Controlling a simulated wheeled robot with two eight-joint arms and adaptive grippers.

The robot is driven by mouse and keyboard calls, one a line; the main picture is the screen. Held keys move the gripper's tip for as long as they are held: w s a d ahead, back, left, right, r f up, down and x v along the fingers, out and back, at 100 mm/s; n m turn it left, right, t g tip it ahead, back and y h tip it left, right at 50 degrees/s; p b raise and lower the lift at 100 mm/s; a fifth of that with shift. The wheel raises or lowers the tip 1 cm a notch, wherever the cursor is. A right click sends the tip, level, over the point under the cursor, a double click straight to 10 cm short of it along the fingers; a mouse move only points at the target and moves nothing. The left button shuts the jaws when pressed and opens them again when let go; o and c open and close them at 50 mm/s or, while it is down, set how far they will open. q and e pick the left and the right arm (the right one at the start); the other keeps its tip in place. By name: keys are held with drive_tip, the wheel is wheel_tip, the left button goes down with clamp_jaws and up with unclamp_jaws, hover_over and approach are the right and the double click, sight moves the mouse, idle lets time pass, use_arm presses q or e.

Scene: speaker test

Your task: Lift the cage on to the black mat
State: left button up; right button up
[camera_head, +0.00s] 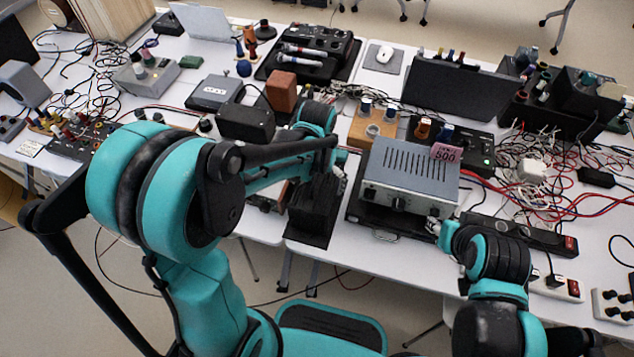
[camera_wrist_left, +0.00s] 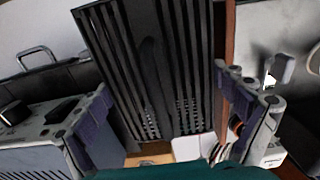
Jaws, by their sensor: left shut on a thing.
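The cage appears to be the black slatted box (camera_head: 314,207), standing near the front table edge, left of a grey slotted instrument (camera_head: 410,170). In the left wrist view the black slatted cage (camera_wrist_left: 160,60) fills the space between my two fingers. My left gripper (camera_head: 339,166) is shut on it, with the grip partly hidden in the head view. A flat black surface (camera_head: 362,214) shows under the grey instrument; I cannot tell whether this is the black mat. My right gripper (camera_head: 434,225) is at the instrument's front right corner; its finger opening is unclear.
A pink tag (camera_head: 445,152) marked 500 is on the grey instrument. A black power strip (camera_head: 525,232) and tangled cables (camera_head: 540,190) crowd the right. A red-brown block (camera_head: 281,91) and a black box (camera_head: 245,122) stand behind the cage.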

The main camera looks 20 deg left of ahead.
use_arm(q)
drive_tip(key=shift+f+b, duration=0.35)
drive_tip(key=shift+f, duration=0.05)
idle(0.8)
drive_tip(key=o, duration=1)
drive_tip(key=shift+r, duration=0.1)
wheel_tip(320, 180, up, 12)
drive_tip(key=shift+f, duration=0.1)
drive_tip(key=shift+s+a, duration=0.15)
drive_tip(key=shift+s, duration=0.15)
drive_tip(key=s+a+t, duration=0.4)
drive_tip(key=s+t, duration=0.3)
drive_tip(key=s, duration=0.2)
drive_tip(key=shift+s+a+f, duration=0.2)
drive_tip(key=shift+s+f, duration=0.05)
drive_tip(key=shift+s, duration=0.1)
